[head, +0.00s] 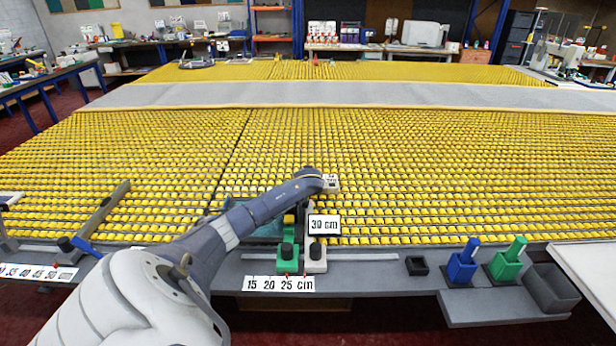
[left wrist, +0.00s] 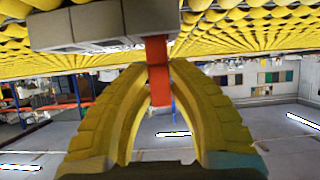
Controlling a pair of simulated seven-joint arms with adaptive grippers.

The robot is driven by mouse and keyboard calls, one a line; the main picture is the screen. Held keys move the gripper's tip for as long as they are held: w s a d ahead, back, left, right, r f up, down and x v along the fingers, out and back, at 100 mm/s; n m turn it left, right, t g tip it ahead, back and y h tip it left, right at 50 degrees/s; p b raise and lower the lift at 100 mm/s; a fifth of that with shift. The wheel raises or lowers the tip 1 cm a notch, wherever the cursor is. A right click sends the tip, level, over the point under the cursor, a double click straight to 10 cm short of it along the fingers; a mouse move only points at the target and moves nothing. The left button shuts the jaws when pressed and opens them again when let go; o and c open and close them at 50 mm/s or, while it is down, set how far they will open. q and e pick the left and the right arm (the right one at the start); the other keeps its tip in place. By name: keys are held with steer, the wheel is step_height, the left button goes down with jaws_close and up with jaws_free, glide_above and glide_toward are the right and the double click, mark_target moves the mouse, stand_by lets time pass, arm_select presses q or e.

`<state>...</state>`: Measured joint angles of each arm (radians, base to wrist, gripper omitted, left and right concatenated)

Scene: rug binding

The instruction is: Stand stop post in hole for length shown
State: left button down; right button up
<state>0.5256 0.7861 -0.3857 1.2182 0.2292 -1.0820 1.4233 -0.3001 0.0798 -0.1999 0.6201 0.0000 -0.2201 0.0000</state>
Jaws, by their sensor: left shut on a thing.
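A red post (left wrist: 159,80) is between the yellow fingers of my left gripper (left wrist: 152,88), which is shut on it in the left wrist view. The post meets a grey-white block (left wrist: 105,24) at the top of that picture; I cannot tell if it is seated in it. In the head view my left wrist is over the front of the roller bed and the held post is hidden. A card reading "30 cm" (head: 324,224) stands below the wrist. A scale strip (head: 279,284) reads 15, 20, 25 cm; another strip (head: 38,272) lies at far left. My right gripper is not in view.
Green (head: 288,264) and white (head: 316,266) blocks with black knobs sit at the front edge.

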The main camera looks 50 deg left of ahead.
arm_select(q)
steer(key=shift+f, duration=0.15)
steer(key=c, duration=1.4)
jaws_free()
steer(key=shift+o, duration=0.2)
steer(key=shift+r, duration=0.2)
steer(key=shift+s+d+r, duration=0.2)
steer(key=shift+s+d, duration=0.2)
steer(key=shift+d, duration=0.05)
steer(key=v, duration=0.6)
steer(key=shift+s+r, duration=0.1)
